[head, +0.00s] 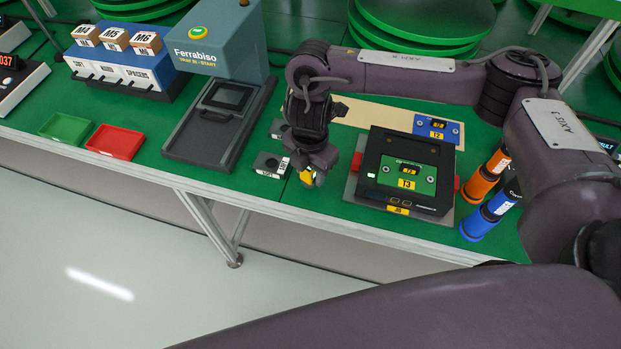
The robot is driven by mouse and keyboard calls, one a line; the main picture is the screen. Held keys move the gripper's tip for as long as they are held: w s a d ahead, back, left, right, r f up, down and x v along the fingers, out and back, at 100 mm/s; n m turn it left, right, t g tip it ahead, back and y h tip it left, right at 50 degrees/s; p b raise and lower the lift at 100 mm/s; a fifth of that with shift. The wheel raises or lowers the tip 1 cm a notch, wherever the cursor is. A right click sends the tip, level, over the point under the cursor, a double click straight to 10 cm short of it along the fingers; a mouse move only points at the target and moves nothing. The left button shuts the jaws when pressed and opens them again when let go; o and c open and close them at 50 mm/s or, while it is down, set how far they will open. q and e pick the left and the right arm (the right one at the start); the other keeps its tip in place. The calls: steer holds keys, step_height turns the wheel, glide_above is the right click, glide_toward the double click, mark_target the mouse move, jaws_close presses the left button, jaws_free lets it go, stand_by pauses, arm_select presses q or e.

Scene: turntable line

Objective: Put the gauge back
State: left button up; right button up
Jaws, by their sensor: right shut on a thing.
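My right gripper (311,172) points down over the green table, between the small grey blocks and the black fixture. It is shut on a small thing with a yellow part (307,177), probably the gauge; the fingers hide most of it. A small grey block (267,165) with a dark recess and a white label stands just left of the gripper. A second grey block (277,129) lies behind it, partly hidden by my arm. I cannot tell whether the held thing touches the table. My left gripper is out of view.
The black fixture (383,199) with a green T3 plate (408,176) stands right of the gripper. Blue T2 plate (437,129), orange cylinder (482,182) and blue cylinder (485,219) are nearby. The Ferrabiso station (219,45), red tray (115,142) and green tray (66,128) are left.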

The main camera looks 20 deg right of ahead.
mark_target(310, 179)
steer(key=shift+f+b, duration=0.35)
steer(key=shift+f, duration=1.3)
steer(key=shift+f, duration=0.1)
steer(key=o, duration=1.2)
steer(key=shift+r, duration=0.3)
step_height(310, 179, up, 12)
steer(key=shift+f+p, duration=0.15)
steer(key=shift+p, duration=1.1)
